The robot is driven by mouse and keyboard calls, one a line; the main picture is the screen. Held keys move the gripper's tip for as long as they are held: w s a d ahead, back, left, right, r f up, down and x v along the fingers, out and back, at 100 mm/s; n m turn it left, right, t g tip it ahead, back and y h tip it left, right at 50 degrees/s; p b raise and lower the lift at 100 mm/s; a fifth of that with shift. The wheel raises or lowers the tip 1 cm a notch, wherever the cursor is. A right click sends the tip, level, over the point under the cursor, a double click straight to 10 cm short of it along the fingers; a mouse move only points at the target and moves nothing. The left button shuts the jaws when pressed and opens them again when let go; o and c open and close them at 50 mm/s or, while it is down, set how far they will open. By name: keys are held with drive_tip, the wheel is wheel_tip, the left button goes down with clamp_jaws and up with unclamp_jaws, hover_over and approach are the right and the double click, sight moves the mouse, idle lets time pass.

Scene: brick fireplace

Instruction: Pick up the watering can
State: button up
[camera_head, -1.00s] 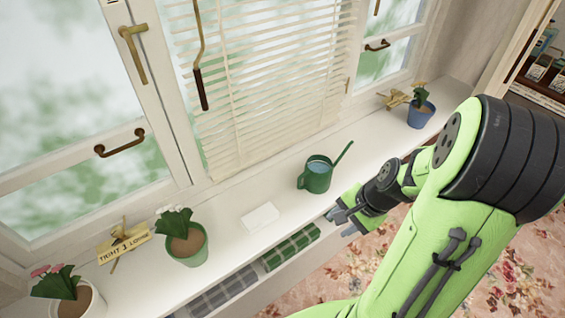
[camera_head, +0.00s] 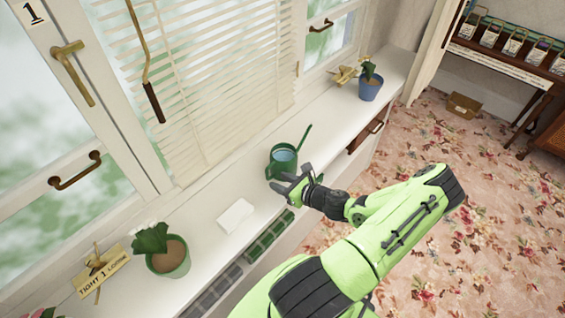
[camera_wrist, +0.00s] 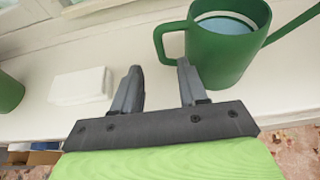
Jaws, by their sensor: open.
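The green watering can (camera_head: 284,160) stands upright on the white window sill (camera_head: 330,113), with a long spout pointing up to the right and bluish water inside. In the wrist view the can (camera_wrist: 225,55) is at the upper right, with its loop handle (camera_wrist: 162,40) on its left side. My gripper (camera_head: 279,178) is open at the sill's front edge, close to the near side of the can. In the wrist view the two fingers of my gripper (camera_wrist: 160,78) point toward the handle side, the right finger overlapping the can's lower left. Contact cannot be told.
A white block (camera_head: 236,215) lies on the sill left of the can. A potted plant (camera_head: 168,258) and a wooden sign (camera_head: 101,274) are farther left. A blue pot (camera_head: 371,88) stands far right. Blinds (camera_head: 205,80) hang behind.

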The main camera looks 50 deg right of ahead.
sight(268, 177)
drive_tip(key=x, duration=0.7)
drive_tip(key=shift+w+f, duration=0.2)
drive_tip(key=shift+s+d, duration=0.1)
clamp_jaws()
drive_tip(key=shift+r, duration=0.1)
